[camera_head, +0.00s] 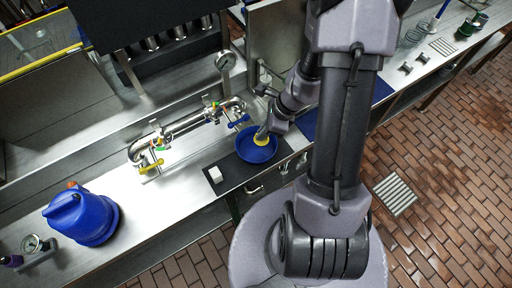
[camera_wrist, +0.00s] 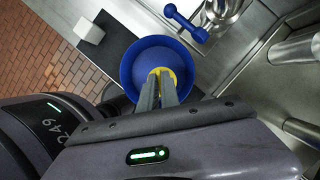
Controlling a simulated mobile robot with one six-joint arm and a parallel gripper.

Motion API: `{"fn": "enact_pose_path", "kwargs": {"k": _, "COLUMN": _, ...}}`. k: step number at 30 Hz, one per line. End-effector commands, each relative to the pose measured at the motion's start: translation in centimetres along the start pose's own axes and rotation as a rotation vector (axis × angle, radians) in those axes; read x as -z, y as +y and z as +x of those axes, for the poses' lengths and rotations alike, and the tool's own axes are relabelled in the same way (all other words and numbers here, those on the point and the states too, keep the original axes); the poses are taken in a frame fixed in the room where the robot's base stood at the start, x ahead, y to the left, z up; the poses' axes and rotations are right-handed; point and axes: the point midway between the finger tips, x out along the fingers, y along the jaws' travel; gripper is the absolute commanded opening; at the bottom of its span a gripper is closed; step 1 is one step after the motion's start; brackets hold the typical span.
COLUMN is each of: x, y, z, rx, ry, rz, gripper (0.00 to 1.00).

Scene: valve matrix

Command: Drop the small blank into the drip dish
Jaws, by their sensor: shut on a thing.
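The drip dish is a round blue bowl (camera_head: 246,153) on a dark mat. In the wrist view the dish (camera_wrist: 133,68) lies straight beyond my fingertips. My gripper (camera_head: 262,136) is shut on a small yellow round piece, which I take for the small blank (camera_head: 261,141). In the wrist view the yellow blank (camera_wrist: 178,72) shows around the tips of my gripper (camera_wrist: 165,73), within the outline of the dish. Its underside is hidden, and I cannot tell how far it is above the dish floor.
A white block (camera_head: 215,174) sits on the dark mat (camera_head: 228,184) beside the dish. A steel pipe with valves (camera_head: 185,125) runs behind it. A blue-handled valve (camera_wrist: 186,22) is close to the dish. A blue jug (camera_head: 82,217) stands at the left.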

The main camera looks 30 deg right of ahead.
Motion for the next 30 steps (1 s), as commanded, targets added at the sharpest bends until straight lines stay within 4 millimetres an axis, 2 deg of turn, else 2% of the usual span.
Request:
{"fn": "enact_pose_path", "kwargs": {"k": 1, "x": 0.5, "y": 0.0, "z": 1.2, "rx": 0.0, "ry": 0.0, "rz": 0.0, "gripper": 0.0}}
{"fn": "enact_pose_path", "kwargs": {"k": 2, "x": 0.6, "y": 0.0, "z": 1.4, "rx": 0.0, "ry": 0.0, "rz": 0.0, "gripper": 0.0}}
{"fn": "enact_pose_path", "kwargs": {"k": 9, "x": 0.5, "y": 0.0, "z": 1.2, "rx": 0.0, "ry": 0.0, "rz": 0.0, "gripper": 0.0}}
{"fn": "enact_pose_path", "kwargs": {"k": 12, "x": 0.5, "y": 0.0, "z": 1.2, "rx": 0.0, "ry": 0.0, "rz": 0.0, "gripper": 0.22}}
{"fn": "enact_pose_path", "kwargs": {"k": 14, "x": 0.5, "y": 0.0, "z": 1.2, "rx": 0.0, "ry": 0.0, "rz": 0.0, "gripper": 0.32}}
{"fn": "enact_pose_path", "kwargs": {"k": 23, "x": 0.5, "y": 0.0, "z": 1.0, "rx": 0.001, "ry": 0.0, "rz": 0.0, "gripper": 0.32}}
{"fn": "enact_pose_path", "kwargs": {"k": 26, "x": 0.3, "y": -0.1, "z": -0.7, "rx": 0.003, "ry": -0.001, "rz": 0.001, "gripper": 0.32}}
{"fn": "enact_pose_path", "kwargs": {"k": 30, "x": 0.2, "y": -0.2, "z": -5.4, "rx": 0.006, "ry": -0.001, "rz": 0.002, "gripper": 0.32}}
